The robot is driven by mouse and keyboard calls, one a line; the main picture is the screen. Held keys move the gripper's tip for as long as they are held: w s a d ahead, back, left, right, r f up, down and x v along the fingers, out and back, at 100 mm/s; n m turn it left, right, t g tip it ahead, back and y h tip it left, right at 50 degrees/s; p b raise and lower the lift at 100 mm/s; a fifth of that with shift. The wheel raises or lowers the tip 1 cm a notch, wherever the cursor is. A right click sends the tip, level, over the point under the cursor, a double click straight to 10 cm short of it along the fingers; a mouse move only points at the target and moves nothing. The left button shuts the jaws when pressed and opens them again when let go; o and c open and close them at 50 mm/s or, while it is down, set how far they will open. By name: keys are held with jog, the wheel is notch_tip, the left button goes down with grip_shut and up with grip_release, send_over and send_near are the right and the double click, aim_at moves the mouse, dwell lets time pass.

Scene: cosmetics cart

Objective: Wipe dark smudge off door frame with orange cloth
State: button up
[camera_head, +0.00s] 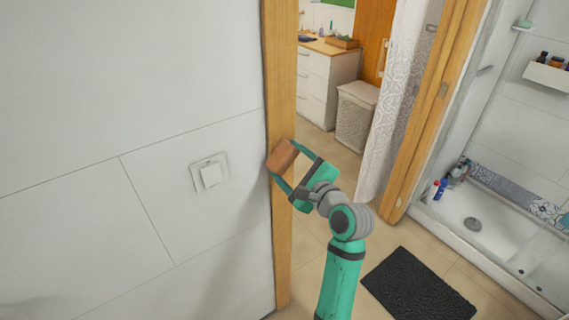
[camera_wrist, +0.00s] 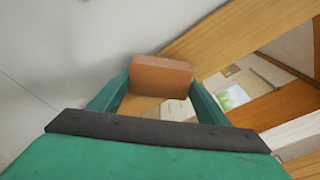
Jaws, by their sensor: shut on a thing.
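My gripper (camera_head: 282,168) is shut on the orange cloth (camera_head: 283,155), which looks like a folded brown-orange block. In the wrist view the cloth (camera_wrist: 160,76) sits between my two green fingers. The cloth is in front of the left wooden door frame (camera_head: 282,80), at about mid-height in the head view. The door frame also shows as a slanting wooden strip in the wrist view (camera_wrist: 215,48). I cannot tell whether the cloth touches the wood. No dark smudge shows on the visible wood; the part behind the cloth and gripper is hidden.
A white switch (camera_head: 210,174) is on the wall left of the frame. Right of the opening are a curtain (camera_head: 398,90), another wooden post (camera_head: 425,120) and a shower tray (camera_head: 500,215). A dark mat (camera_head: 418,287) lies on the floor. A hamper (camera_head: 355,115) stands beyond.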

jog(key=shift+w+d, duration=0.8)
jog(key=shift+d, duration=0.05)
jog(key=v, duration=0.8)
jog(key=shift+w+d+f, duration=0.15)
jog(key=shift+d+f, duration=0.15)
dwell(0.6)
